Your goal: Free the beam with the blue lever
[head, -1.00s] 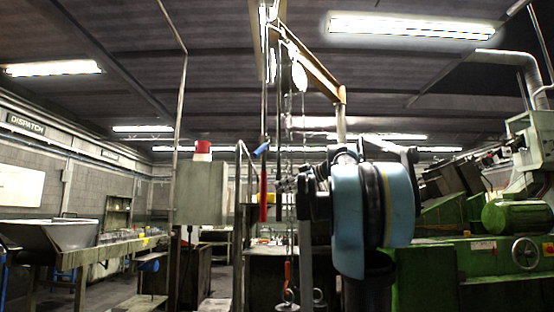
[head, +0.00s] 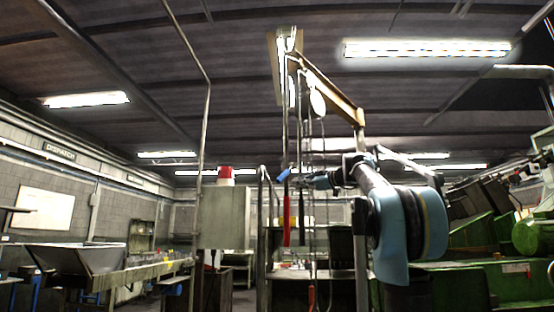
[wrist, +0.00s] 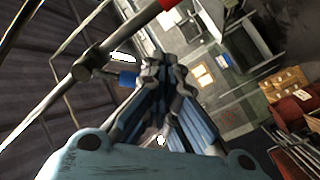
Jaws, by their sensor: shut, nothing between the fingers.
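The blue lever (head: 283,174) is a short blue-ended stub on a thin hanging rod in the head view. It also shows in the wrist view (wrist: 128,79), just left of my fingertips, on a short grey shaft from the rod. The yellow-brown beam (head: 332,90) slopes overhead, down to the right toward a post. My gripper (head: 300,181) is just right of the blue lever in the head view. In the wrist view my gripper (wrist: 162,72) has its fingers together and empty. I cannot tell whether it touches the lever.
A red handle (head: 287,220) hangs below the lever on the rod. Chains (head: 312,150) hang beside it. A grey cabinet with a red top (head: 225,173) stands to the left. Green machinery (head: 490,285) fills the right side. A hopper (head: 78,260) stands at far left.

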